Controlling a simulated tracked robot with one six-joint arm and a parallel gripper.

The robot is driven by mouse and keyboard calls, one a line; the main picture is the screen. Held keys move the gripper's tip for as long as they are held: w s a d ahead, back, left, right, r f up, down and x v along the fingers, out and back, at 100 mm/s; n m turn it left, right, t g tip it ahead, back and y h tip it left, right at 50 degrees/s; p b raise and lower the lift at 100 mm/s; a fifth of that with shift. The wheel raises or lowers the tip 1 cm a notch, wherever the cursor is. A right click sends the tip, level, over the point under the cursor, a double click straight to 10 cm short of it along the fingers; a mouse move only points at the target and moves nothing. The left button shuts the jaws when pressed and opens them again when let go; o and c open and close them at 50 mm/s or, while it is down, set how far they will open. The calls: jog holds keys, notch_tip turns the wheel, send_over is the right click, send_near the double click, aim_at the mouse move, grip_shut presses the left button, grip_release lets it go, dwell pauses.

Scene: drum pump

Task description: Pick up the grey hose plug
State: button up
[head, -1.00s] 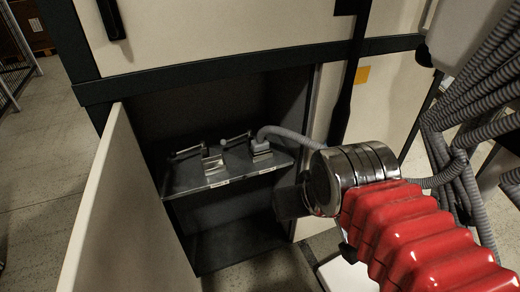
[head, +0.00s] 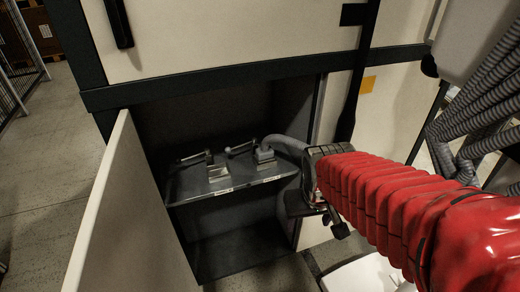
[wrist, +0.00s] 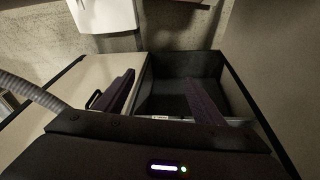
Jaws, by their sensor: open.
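The grey hose plug (head: 264,153) sits in the right one of two metal holders on the shelf (head: 195,192) inside the open cabinet, in the head view. A grey ribbed hose (head: 288,141) curves from it to the right and passes behind my arm. My gripper (head: 298,203) is in front of the cabinet's right edge, right of and apart from the plug. Its two dark fingers (wrist: 160,78) stand apart with nothing between them in the wrist view. The plug cannot be made out in the wrist view.
A left holder (head: 215,171) and clamp handles share the shelf. The cabinet door (head: 110,215) stands open at the left. The cabinet's right frame is close to my gripper. Grey hoses (head: 475,110) hang at the right. A white object (wrist: 105,15) lies on the floor.

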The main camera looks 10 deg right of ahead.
jog(key=shift+o, duration=1)
jog(key=w+d+f+t, duration=0.1)
jog(key=w+d+f, duration=0.3)
jog(key=w+f, duration=0.5)
jog(key=shift+w+d+t+h, duration=0.3)
jog(key=shift+w+h, duration=0.1)
jog(key=shift+w, duration=0.3)
jog(key=n+t+y, duration=0.3)
jog(key=t+y, duration=0.1)
jog(key=t, duration=0.5)
send_near(266, 150)
jog(key=a+v, duration=0.1)
jog(key=v, duration=0.2)
jog(key=shift+s+d, duration=0.15)
jog(key=shift+d, duration=0.25)
jog(key=shift+x, duration=4.25)
jog(key=shift+d, duration=0.1)
